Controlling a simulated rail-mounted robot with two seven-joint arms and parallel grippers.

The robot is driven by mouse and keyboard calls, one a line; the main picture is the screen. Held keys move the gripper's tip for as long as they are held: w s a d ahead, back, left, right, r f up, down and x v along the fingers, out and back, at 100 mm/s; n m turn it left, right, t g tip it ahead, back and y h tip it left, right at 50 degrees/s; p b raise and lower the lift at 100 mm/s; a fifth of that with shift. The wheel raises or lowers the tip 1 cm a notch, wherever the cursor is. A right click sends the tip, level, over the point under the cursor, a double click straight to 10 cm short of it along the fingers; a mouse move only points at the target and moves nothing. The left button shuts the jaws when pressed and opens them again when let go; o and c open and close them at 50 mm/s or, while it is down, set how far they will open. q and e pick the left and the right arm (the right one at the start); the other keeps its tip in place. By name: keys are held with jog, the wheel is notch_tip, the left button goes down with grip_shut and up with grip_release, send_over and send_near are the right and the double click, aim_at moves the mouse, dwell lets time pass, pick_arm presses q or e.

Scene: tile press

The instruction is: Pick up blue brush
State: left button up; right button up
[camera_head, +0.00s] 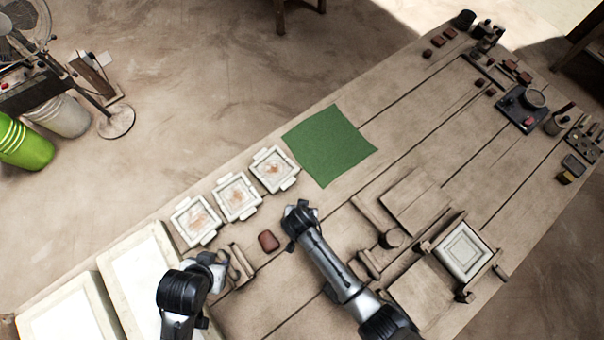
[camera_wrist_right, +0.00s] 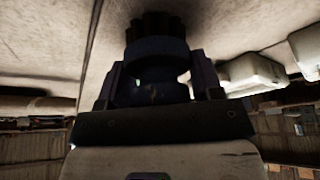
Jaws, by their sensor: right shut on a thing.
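My right gripper (camera_head: 298,212) is above the table, just below the green cloth in the head view. In the right wrist view, its fingers (camera_wrist_right: 155,88) are shut on a dark blue, rounded thing with a ribbed dark end, the blue brush (camera_wrist_right: 156,50). The brush is in deep shade there and mostly hidden by the gripper in the head view. My left gripper (camera_head: 212,264) is low at the left, beside some small wooden pieces. Its fingers are too small and covered to read.
Three framed tiles (camera_head: 237,197) lie in a row left of the green cloth (camera_head: 330,146). A reddish-brown block (camera_head: 268,241) lies between my grippers. A wooden press with a pale tile (camera_head: 462,250) stands at right. White trays (camera_head: 140,285) are at lower left. Small tools crowd the far right end.

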jog(key=shift+r, duration=0.1)
jog(key=shift+r, duration=0.55)
notch_tip(320, 180, up, 3)
jog(key=shift+p, duration=0.55)
jog(key=s+d+r, duration=0.2)
jog(key=s, duration=0.1)
jog(key=s+d+r+p, duration=0.1)
jog(key=s+d+r, duration=0.1)
jog(key=s, duration=0.1)
jog(key=s+d+r+p, duration=0.1)
jog(key=s+d+r, duration=0.1)
jog(key=s, duration=0.2)
jog(key=shift+d+r, duration=0.1)
jog(key=shift+r, duration=0.3)
